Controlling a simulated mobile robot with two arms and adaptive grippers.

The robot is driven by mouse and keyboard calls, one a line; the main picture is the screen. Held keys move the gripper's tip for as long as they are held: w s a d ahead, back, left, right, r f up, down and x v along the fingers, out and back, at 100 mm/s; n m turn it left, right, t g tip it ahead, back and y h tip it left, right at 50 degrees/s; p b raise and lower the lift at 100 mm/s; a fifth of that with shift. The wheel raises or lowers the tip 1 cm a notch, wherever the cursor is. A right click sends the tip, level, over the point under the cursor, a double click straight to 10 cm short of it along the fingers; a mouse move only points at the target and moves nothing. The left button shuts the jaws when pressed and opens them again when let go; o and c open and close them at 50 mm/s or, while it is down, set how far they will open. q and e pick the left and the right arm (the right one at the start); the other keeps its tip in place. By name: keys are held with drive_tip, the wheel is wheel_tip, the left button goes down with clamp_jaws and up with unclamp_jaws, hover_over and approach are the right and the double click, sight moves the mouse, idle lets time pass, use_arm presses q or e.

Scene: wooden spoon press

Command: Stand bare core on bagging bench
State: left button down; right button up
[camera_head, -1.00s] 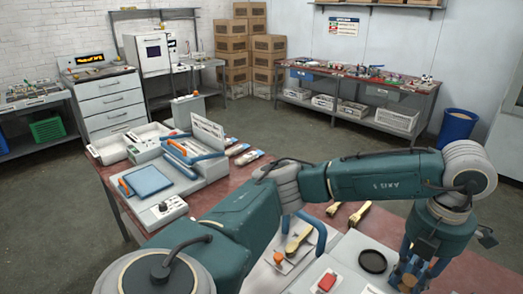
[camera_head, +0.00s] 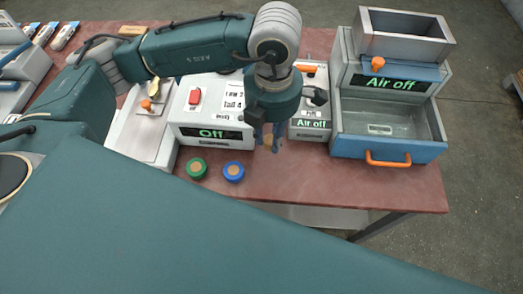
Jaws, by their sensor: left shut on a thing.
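My left gripper (camera_head: 268,136) points down over the red-topped bench (camera_head: 300,185), between a white box that reads "Off" and a narrower one that reads "Air off". Its blue fingers are shut on a small brown thing, mostly hidden by the fingers; I cannot tell whether it is the bare core. Two small round pieces with tan centres lie in front of the gripper: a green one (camera_head: 196,168) and a blue one (camera_head: 233,171). My right gripper is not in view.
The "Off" box (camera_head: 192,136) has a red switch. The narrow "Air off" box (camera_head: 312,131) stands right of the gripper. A blue-grey bin unit (camera_head: 388,121) with an orange handle stands further right. The bench front is clear right of the blue piece. Wrapped packets (camera_head: 63,36) lie at far left.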

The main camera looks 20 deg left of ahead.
use_arm(q)
drive_tip(key=p, duration=0.3)
hover_over(268, 173)
wheel_tip(268, 173, down, 12)
drive_tip(key=shift+s+d+r, duration=0.1)
drive_tip(key=shift+r, duration=0.15)
wheel_tip(268, 173, down, 4)
drive_tip(key=shift+r, duration=0.1)
drive_tip(key=shift+f, duration=0.8)
drive_tip(key=c, duration=1.5)
unclamp_jaws()
drive_tip(key=shift+r, duration=0.1)
drive_tip(key=shift+o, duration=0.3)
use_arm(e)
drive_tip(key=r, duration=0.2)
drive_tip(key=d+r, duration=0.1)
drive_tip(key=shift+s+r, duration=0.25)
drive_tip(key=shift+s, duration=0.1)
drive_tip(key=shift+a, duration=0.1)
